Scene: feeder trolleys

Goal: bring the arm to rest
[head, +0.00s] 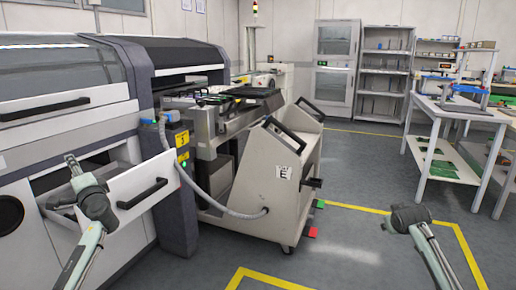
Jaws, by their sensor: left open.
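My left gripper (72,164) is in the lower left, raised in front of the white machine's lower panels. It is open, with nothing seen between its fingers, and appears apart from the panels. My right arm comes in at the lower right over the grey floor; its gripper cannot be made out. The feeder trolley (285,190), pale grey with an "E" label and black handles, stands at the machine's bay right of my left gripper.
The placement machine (75,118) fills the left, with a drawer front (135,190) jutting out near my left arm. A grey hose (205,195) hangs beside the trolley. Workbenches (465,110) stand at the right. The floor inside the yellow lines (350,208) is clear.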

